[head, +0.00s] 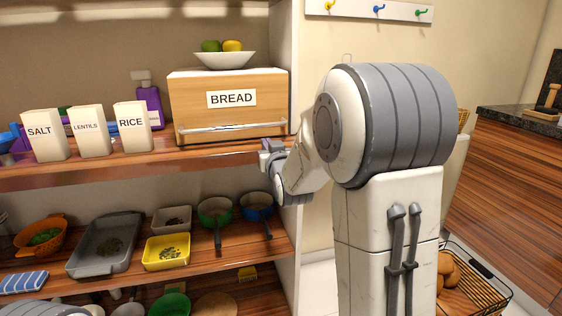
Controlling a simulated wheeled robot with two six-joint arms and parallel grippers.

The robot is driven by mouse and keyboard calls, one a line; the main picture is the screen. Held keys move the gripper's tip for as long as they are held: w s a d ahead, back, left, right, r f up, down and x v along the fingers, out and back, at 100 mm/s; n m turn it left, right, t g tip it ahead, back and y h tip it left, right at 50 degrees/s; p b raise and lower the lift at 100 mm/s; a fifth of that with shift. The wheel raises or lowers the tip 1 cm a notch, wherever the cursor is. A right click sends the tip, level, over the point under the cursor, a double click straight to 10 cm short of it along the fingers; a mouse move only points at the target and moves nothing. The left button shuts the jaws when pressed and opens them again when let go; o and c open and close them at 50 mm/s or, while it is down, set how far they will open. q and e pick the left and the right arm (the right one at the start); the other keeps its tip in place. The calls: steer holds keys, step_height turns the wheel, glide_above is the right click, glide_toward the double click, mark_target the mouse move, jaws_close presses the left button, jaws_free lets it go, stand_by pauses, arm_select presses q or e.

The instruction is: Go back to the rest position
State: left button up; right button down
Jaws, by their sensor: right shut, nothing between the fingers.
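My right arm stands large in the middle right of the head view. Its gripper (270,150) is small and shut, with nothing seen in it. It is just in front of the upper shelf's edge, below the right end of the wooden bread box (226,118). I cannot tell whether it touches the shelf or the box. The bread box is closed, with a metal handle low on its front. A white curved part of my left arm shows at the bottom left corner; the left gripper is not in view.
The upper shelf (110,168) holds SALT (45,145), LENTILS (89,141) and RICE (132,138) packets. Below are a grey tray (103,262), a yellow tub (166,263) and two pans (257,199). A wire basket (490,285) stands on the floor at the right, partly behind my arm.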

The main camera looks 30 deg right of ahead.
steer(key=v, duration=0.9)
steer(key=s+a+f+n+g+y, duration=0.2)
steer(key=s+a+f+g+y, duration=0.15)
steer(key=a+f, duration=0.45)
steer(key=s+a+f+n+g+y, duration=0.2)
steer(key=a+f+n+g+y, duration=0.15)
steer(key=a, duration=0.75)
steer(key=s+a+f+n+g, duration=0.2)
steer(key=s+a+g, duration=0.1)
steer(key=s, duration=0.5)
steer(key=s+a+f+n+g+h, duration=0.1)
steer(key=s+a+f+g, duration=0.2)
steer(key=s, duration=0.4)
steer(key=s+a+f+n+g, duration=0.15)
steer(key=s+g, duration=0.25)
steer(key=s, duration=0.4)
step_height(320, 180, up, 29)
steer(key=p, duration=2.9)
steer(key=shift+s+a, duration=0.3)
